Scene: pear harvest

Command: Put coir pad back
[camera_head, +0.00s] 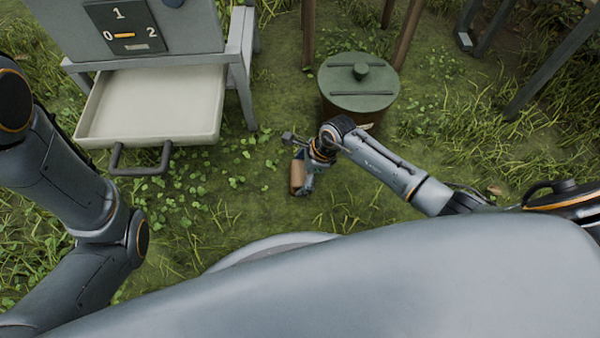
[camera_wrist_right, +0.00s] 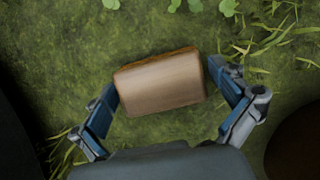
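The coir pad (camera_wrist_right: 160,84) is a brown block with a smooth tan face, in the middle of the right wrist view. It also shows in the head view (camera_head: 297,175), over the grass between the drawer and the lidded bin.
A grey cabinet with a 1-0-2 dial panel (camera_head: 122,22) stands at the upper left. Its pale drawer (camera_head: 155,105) is pulled out and empty, with a dark handle (camera_head: 140,160). A round bin with a green lid (camera_head: 358,85) stands behind my right forearm. Grass lies between them.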

